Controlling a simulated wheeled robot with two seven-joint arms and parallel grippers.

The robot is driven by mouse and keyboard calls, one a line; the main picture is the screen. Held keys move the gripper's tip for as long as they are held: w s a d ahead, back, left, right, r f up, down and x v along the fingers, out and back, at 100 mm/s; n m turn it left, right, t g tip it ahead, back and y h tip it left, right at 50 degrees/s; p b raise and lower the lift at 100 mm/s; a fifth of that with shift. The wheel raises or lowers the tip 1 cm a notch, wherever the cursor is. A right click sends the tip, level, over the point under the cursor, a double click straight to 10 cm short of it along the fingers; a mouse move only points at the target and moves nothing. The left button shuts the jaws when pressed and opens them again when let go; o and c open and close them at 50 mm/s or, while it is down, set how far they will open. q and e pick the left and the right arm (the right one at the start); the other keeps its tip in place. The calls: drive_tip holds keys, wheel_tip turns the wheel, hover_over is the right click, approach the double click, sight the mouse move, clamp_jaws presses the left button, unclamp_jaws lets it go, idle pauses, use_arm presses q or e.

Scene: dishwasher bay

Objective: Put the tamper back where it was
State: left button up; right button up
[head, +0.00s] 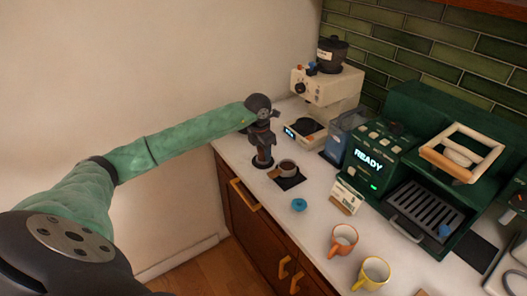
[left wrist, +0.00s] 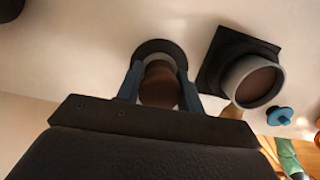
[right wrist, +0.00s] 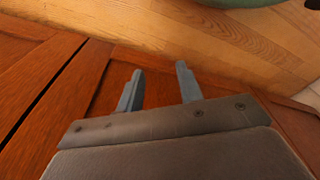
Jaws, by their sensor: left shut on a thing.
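My left gripper (head: 263,142) points down at the counter's left end and is shut on the tamper (head: 264,156). In the left wrist view the tamper's brown handle (left wrist: 160,86) is between the two blue-grey fingers. Its pale metal base shows just past the handle, over a round black mat (left wrist: 144,49). I cannot tell whether the base touches the mat. My right gripper (right wrist: 158,88) is open and empty, low in front of the wooden cabinet doors. It is not in the head view.
A portafilter (head: 287,167) sits on a square black mat (head: 290,183) right of the tamper. A blue round thing (head: 299,205), orange cup (head: 343,239), yellow cup (head: 373,273) and small sign (head: 346,196) are nearer. The grinder (head: 325,88) and green espresso machine (head: 372,158) stand behind.

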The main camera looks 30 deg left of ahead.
sight(260, 148)
use_arm(q)
drive_tip(key=o, duration=1)
use_arm(e)
drive_tip(key=shift+r, duration=0.15)
use_arm(q)
drive_tip(key=shift+r, duration=0.1)
drive_tip(key=shift+r, duration=0.35)
drive_tip(key=r+b, duration=0.1)
drive_tip(key=r, duration=0.2)
drive_tip(key=r+b, duration=0.2)
drive_tip(key=r, duration=0.1)
drive_tip(key=s+r+b, duration=0.1)
drive_tip(key=r, duration=0.3)
drive_tip(key=shift+s+a, duration=0.1)
drive_tip(key=shift+a, duration=0.15)
drive_tip(key=shift+s+r+b, duration=0.1)
drive_tip(key=shift+r+b, duration=0.2)
drive_tip(key=shift+r, duration=0.3)
use_arm(e)
drive_tip(key=w+a+r, duration=0.1)
drive_tip(key=r, duration=0.6)
drive_tip(key=w+a+r, duration=0.1)
drive_tip(key=w+r, duration=0.1)
drive_tip(key=r, duration=0.5)
drive_tip(key=shift+w+a+r, duration=0.15)
drive_tip(key=shift+a+r, duration=0.2)
drive_tip(key=shift+a, duration=0.05)
